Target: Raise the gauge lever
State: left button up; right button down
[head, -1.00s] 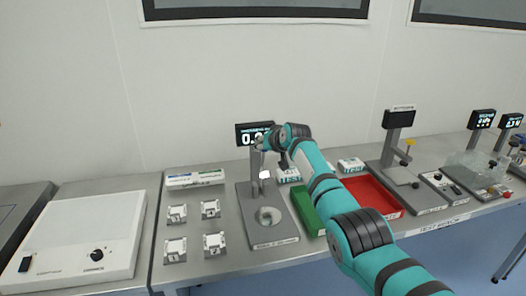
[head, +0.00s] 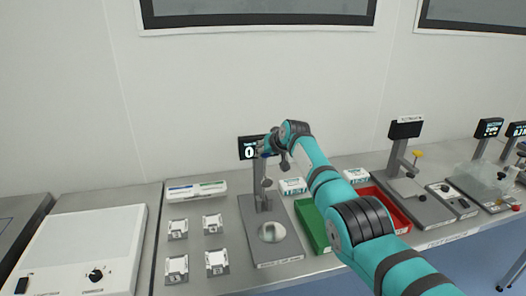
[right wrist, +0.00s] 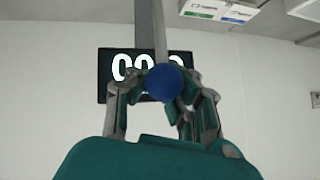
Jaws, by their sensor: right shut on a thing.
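The gauge (head: 282,247) stands on the steel bench with a round metal anvil on its base plate, a column and a dark display (head: 247,148) on top. My right gripper (head: 266,150) reaches in from the right, in front of the display. In the right wrist view the right gripper (right wrist: 163,92) is shut on a round blue knob (right wrist: 164,82), which looks like the lever's end. The display (right wrist: 120,68) shows behind, partly covered. My left gripper is not in view.
A green tray (head: 312,228) and a red tray (head: 398,213) lie right of the gauge, under my right arm. Several small white-topped pieces (head: 177,229) lie left of it. A white box (head: 197,190) stands behind them. Another gauge stand (head: 405,130) is to the right.

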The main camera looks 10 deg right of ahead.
jog(key=shift+w+d+r, duration=0.1)
jog(key=shift+r, duration=0.3)
jog(key=c, duration=1.2)
grip_release()
jog(key=shift+s+d, duration=0.1)
jog(key=shift+s, duration=0.3)
jog(key=shift+o, duration=1.1)
jog(key=shift+w+f, duration=0.2)
jog(key=shift+f, duration=0.05)
jog(key=shift+s, duration=0.1)
jog(key=v, duration=1.2)
